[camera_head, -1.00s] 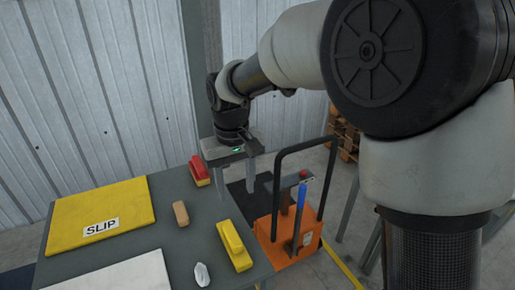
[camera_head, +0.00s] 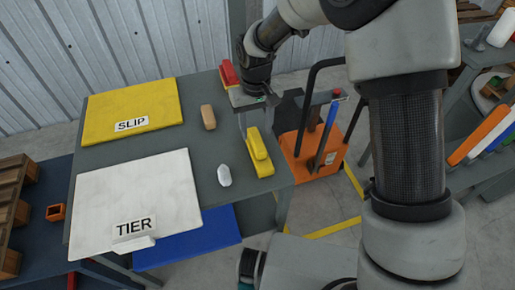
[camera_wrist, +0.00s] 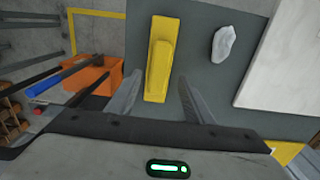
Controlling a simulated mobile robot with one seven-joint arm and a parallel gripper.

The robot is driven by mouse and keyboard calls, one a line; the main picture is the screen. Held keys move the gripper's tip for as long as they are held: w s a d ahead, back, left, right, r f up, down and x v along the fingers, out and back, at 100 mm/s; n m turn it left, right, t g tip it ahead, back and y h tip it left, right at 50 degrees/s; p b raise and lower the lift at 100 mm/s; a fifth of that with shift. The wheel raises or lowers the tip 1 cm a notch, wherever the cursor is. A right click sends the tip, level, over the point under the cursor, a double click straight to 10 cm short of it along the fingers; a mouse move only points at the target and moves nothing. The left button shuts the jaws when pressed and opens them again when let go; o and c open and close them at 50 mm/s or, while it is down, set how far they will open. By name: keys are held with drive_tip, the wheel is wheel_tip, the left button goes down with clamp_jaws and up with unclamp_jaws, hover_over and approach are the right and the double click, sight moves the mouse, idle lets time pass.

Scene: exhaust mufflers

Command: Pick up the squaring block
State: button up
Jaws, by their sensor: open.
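No label marks the squaring block. A yellow block with a raised grip (camera_head: 261,155) lies near the table's right edge, and it also shows in the wrist view (camera_wrist: 159,62). A similar red block (camera_head: 228,74) lies at the back edge, partly behind my gripper. A small tan block (camera_head: 208,117) lies left of the yellow one. My gripper (camera_head: 258,125) is open and empty above the table's right side. In the wrist view its fingers (camera_wrist: 158,98) stand on either side of the yellow block's near end; I cannot tell the height gap.
The grey table (camera_head: 180,141) also holds a yellow SLIP sheet (camera_head: 125,107), a white TIER sheet (camera_head: 130,190) and a crumpled white item (camera_head: 224,176). An orange cart with a black handle (camera_head: 305,160) stands close to the table's right edge.

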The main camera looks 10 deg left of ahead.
sight(257, 140)
drive_tip(key=f, duration=0.5)
drive_tip(key=shift+s+d+f, duration=0.15)
drive_tip(key=shift+d, duration=0.05)
clamp_jaws()
